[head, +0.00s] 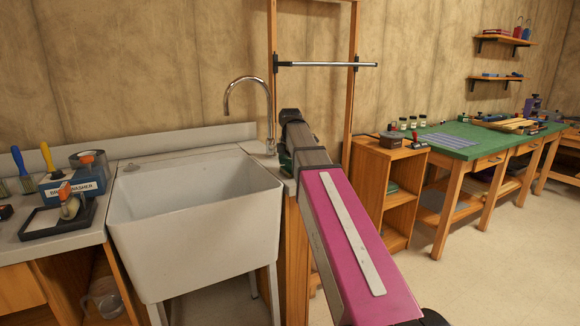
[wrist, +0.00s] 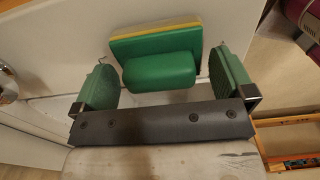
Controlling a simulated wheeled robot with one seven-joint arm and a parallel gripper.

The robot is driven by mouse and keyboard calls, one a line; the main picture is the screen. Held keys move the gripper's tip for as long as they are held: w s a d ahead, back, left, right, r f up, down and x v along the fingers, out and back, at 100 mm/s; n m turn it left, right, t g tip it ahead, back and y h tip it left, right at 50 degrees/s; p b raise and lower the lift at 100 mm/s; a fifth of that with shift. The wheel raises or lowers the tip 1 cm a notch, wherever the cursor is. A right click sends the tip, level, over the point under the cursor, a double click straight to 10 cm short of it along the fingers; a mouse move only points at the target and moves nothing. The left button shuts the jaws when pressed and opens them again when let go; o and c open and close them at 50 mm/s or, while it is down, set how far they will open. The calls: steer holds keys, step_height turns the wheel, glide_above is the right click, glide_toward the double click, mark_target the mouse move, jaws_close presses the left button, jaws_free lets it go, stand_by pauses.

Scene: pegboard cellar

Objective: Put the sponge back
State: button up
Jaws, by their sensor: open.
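The sponge (wrist: 158,66), green with a thin yellow layer along its far edge, lies on a pale surface in the wrist view. My gripper (wrist: 162,80) is open, with one green-padded finger to the left of the sponge and the other to its right. Gaps show on both sides, so the fingers do not touch it. In the head view my gripper (head: 286,160) is at the right rear corner of the sink, beside the tap. My arm hides the sponge there.
The white sink (head: 190,215) is left of my arm, with a chrome tap (head: 250,95) behind. A brush-washer box (head: 75,185) and a black tray (head: 60,217) stand on the left counter. A wooden shelf unit (head: 385,185) and green-topped bench (head: 455,140) stand right.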

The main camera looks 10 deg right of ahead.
mark_target(290, 161)
step_height(290, 161, up, 12)
steer(key=shift+f, duration=0.25)
stand_by(0.4)
